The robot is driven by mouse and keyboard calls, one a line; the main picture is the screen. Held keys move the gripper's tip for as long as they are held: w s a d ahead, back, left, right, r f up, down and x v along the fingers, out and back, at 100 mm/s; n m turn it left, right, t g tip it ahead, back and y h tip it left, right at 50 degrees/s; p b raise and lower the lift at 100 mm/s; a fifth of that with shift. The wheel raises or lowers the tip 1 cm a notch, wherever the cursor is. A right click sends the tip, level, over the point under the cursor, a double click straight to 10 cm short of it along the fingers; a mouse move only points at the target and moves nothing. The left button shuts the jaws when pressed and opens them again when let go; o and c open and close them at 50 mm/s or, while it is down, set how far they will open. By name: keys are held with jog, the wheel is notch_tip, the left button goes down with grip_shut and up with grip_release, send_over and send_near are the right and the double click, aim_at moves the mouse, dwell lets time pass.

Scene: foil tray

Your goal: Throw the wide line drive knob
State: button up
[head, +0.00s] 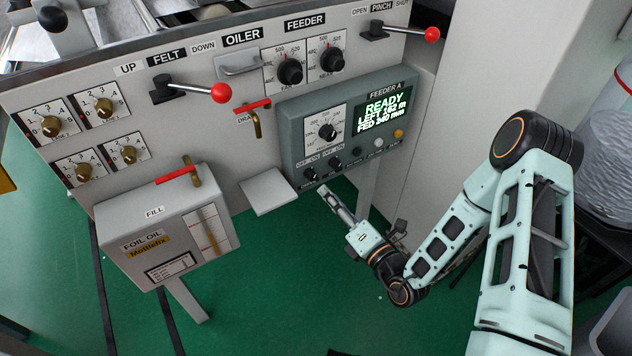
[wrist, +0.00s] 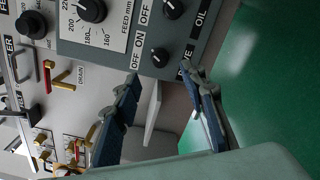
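The feeder panel's lower edge carries two black rotary knobs with OFF and ON marks. I take the left one, the line drive knob (head: 310,174), as the task's; in the wrist view (wrist: 160,57) its label below is partly covered by a fingertip. I cannot tell surely which mark it points at. The other knob (head: 336,162), marked OIL in the wrist view (wrist: 172,8), sits to its right. My gripper (head: 323,189) is just below and in front of the line knob. In the wrist view my gripper (wrist: 160,80) is open and empty, its fingers apart below the knob.
The grey feeder box (head: 345,125) also has a feed dial (head: 327,132), a lit READY display (head: 383,110) and small buttons. A grey plate (head: 268,192) juts out left of my gripper. The foil oil box (head: 165,230) stands farther left. Green floor lies below.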

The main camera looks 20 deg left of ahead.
aim_at(314, 178)
jog(key=b+x, duration=0.1)
jog(key=x, duration=0.6)
jog(key=shift+w+a, duration=0.1)
jog(key=shift+a, duration=0.1)
jog(key=shift+c, duration=0.7)
grip_shut()
